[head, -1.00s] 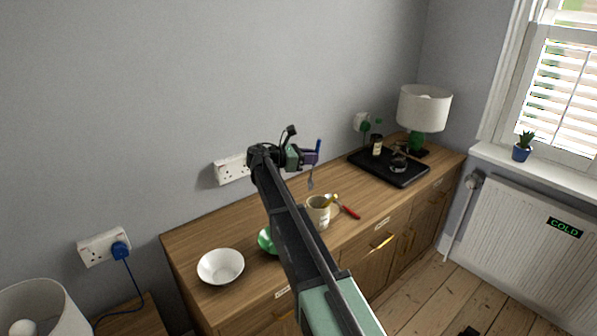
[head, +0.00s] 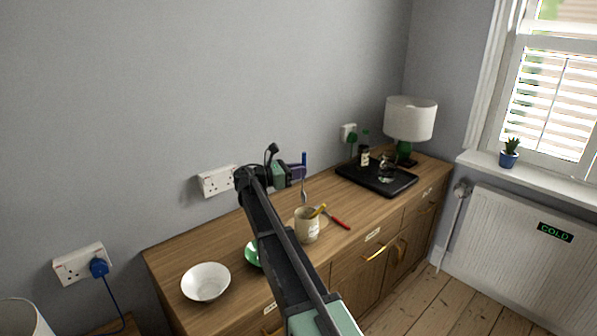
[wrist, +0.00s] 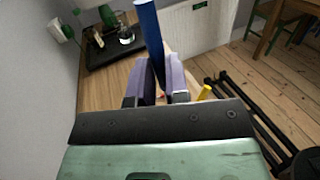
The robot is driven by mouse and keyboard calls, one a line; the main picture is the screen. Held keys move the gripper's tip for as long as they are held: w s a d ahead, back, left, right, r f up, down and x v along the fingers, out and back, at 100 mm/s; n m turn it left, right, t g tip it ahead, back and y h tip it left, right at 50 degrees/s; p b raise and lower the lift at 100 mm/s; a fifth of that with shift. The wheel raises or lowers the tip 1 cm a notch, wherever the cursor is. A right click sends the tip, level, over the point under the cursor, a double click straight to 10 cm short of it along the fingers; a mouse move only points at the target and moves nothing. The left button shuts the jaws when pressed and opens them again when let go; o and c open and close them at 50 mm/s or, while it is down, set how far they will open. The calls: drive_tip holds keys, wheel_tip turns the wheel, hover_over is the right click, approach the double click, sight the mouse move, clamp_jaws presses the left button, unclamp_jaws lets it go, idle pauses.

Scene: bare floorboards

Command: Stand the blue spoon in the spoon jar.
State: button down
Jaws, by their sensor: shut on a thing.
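The blue spoon has a blue handle (head: 304,160) on top and a metal end (head: 304,192) hanging down, nearly upright in the head view. My gripper (head: 300,172) is shut on its handle and holds it in the air above the sideboard. In the wrist view the blue handle (wrist: 149,30) rises from between the purple fingers of my gripper (wrist: 158,88). The spoon jar (head: 306,226) is a cream mug-like pot with a yellow-handled thing (head: 318,210) leaning in it. In the head view the spoon's lower end appears just above the jar; their depth gap is unclear.
A red-handled thing (head: 339,221) lies right of the jar on the wooden sideboard (head: 345,250). A white bowl (head: 205,283) stands at the left, and a green dish (head: 252,254) is partly behind my arm. A black tray (head: 360,181) with bottles stands farther right.

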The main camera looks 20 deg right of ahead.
drive_tip(key=shift+f+b, duration=4.25)
drive_tip(key=shift+f, duration=0.35)
drive_tip(key=c, duration=1)
unclamp_jaws()
drive_tip(key=shift+c, duration=0.2)
approach(303, 194)
drive_tip(key=shift+w+a, duration=0.2)
drive_tip(key=shift+a, duration=0.95)
